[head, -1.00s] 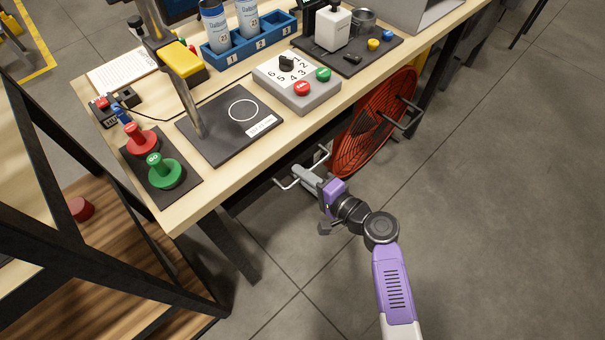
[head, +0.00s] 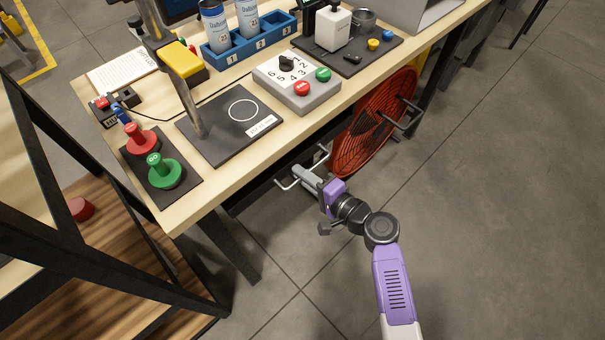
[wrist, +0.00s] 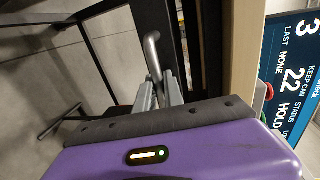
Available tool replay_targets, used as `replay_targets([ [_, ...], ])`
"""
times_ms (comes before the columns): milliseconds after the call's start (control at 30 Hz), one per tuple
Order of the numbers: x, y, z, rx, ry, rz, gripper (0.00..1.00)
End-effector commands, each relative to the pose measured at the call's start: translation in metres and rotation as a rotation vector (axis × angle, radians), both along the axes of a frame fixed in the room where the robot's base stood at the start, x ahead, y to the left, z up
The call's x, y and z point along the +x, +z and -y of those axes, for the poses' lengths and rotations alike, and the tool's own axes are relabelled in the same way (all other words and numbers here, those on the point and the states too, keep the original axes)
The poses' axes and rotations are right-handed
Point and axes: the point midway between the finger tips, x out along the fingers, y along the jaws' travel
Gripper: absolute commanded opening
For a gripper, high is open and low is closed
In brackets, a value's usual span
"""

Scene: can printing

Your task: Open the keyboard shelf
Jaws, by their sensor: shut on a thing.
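The keyboard shelf's metal bar handle (head: 287,185) sticks out below the front edge of the workbench. My gripper (head: 299,173) is at the middle of this handle, with its grey fingers shut on it. In the wrist view, the two fingers of my gripper (wrist: 163,92) close around the handle, and a bent end of the handle (wrist: 151,45) shows beyond them. The shelf itself is mostly hidden in the dark under the bench top, and I cannot tell how far out it stands.
The workbench (head: 222,190) carries red and green push buttons, a dial box (head: 297,80) and a blue can rack (head: 250,42). A red round fan (head: 372,125) stands under the bench to the right. A dark-framed rack (head: 60,225) is at left. The floor at right is clear.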

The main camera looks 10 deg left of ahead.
Motion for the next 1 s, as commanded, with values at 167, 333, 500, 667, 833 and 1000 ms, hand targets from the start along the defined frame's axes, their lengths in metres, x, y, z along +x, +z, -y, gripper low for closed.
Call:
replay_targets([
  [167, -0.010, -0.001, 0.015, -0.001, -0.005, -0.002, 0.00],
  [333, -0.034, -0.002, 0.046, -0.002, -0.007, -0.004, 0.00],
  [500, -0.063, -0.002, 0.083, -0.002, -0.007, -0.002, 0.00],
  [667, -0.088, -0.002, 0.114, -0.002, -0.007, -0.004, 0.00],
  [833, -0.107, -0.002, 0.138, -0.002, -0.004, -0.003, 0.00],
  [1000, -0.116, -0.001, 0.150, -0.001, -0.003, -0.002, 0.00],
])
